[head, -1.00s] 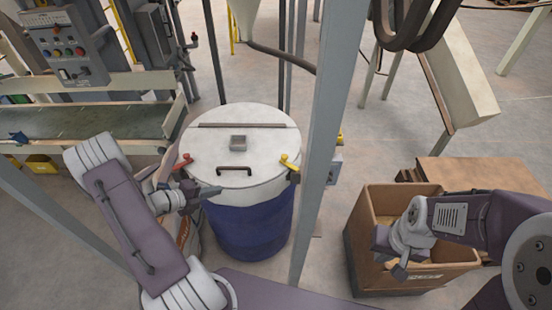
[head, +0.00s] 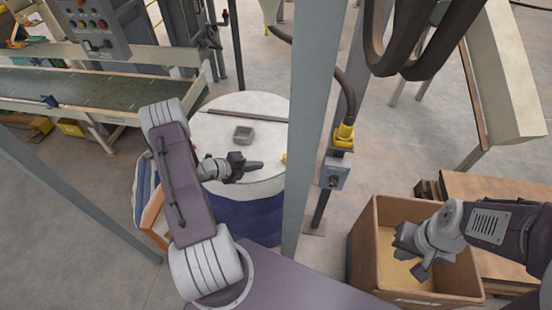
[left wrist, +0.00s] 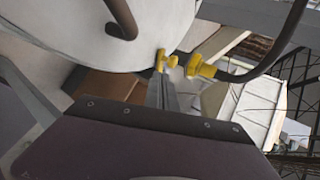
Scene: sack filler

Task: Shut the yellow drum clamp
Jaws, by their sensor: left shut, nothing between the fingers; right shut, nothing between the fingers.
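The drum has a white lid (head: 255,106) and a blue body (head: 262,218). The yellow clamp (head: 284,158) is a small sliver at the lid's right side, mostly hidden by the grey post. In the left wrist view the yellow clamp (left wrist: 166,60) stands at the lid's rim, just beyond my left fingertips. My left gripper (head: 258,165) is shut and empty over the front right of the lid, pointing toward the clamp; its fingers (left wrist: 162,92) show blurred in the wrist view. Contact cannot be told.
A grey post (head: 307,120) stands close in front of the drum's right edge. Beside it are a yellow hose fitting (head: 344,136) and a grey switch box (head: 335,173). An open cardboard box (head: 372,262) is at the right. A conveyor (head: 80,92) is at the left.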

